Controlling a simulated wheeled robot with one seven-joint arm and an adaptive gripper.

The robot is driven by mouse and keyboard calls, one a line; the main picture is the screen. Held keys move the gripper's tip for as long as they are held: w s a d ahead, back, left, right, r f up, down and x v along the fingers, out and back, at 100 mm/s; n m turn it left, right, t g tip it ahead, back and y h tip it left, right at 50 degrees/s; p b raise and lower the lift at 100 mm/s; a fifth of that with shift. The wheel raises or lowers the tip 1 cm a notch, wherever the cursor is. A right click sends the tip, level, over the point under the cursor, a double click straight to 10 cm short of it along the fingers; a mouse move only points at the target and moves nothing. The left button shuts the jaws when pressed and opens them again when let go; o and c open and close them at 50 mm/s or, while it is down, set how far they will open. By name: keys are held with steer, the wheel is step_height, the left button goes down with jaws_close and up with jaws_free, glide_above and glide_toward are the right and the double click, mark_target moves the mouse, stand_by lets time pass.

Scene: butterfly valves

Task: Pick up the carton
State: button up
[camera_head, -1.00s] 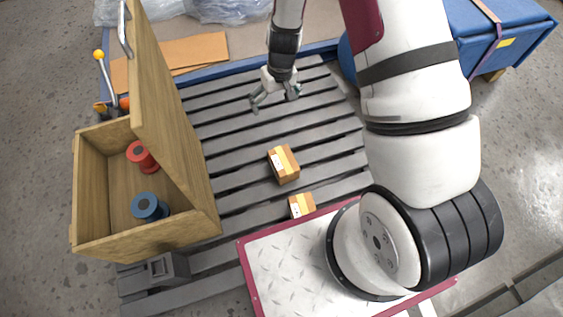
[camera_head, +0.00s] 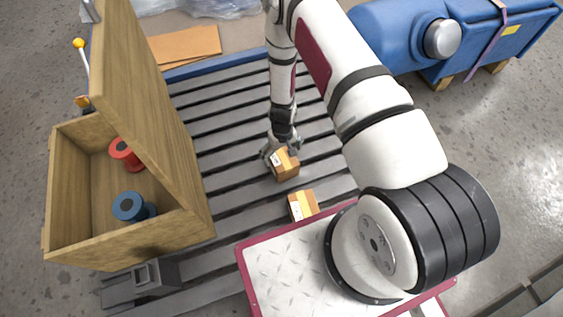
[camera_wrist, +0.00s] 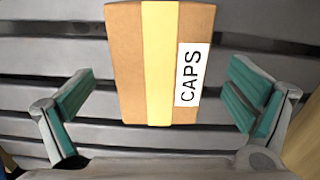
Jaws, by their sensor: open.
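A small brown carton (camera_head: 286,166) with a yellow tape stripe and a white label lies on the grey slatted surface in the head view. In the wrist view the carton (camera_wrist: 130,65) fills the upper middle and its label reads CAPS. My gripper (camera_head: 283,154) is at the carton's far side in the head view. In the wrist view my gripper (camera_wrist: 160,108) is open, one teal-padded finger on each side of the carton, with gaps to both. A second, similar carton (camera_head: 302,204) lies nearer my base.
An open wooden box (camera_head: 75,255) with its lid raised stands at left, holding a red spool (camera_head: 125,153) and a blue spool (camera_head: 132,207). A grey block (camera_head: 143,277) sits in front of it. Blue machinery (camera_head: 395,32) stands at the back right. Slats between box and cartons are clear.

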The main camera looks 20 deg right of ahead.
steer(key=shift+w+f+b, duration=0.15)
steer(key=shift+f+b, duration=0.65)
steer(key=shift+f, duration=0.75)
steer(key=shift+w+f+b, duration=0.15)
steer(key=shift+f+b, duration=0.6)
steer(key=shift+f, duration=0.8)
steer(key=shift+c, duration=0.5)
steer(key=shift+r, duration=0.1)
steer(key=c, duration=1.6)
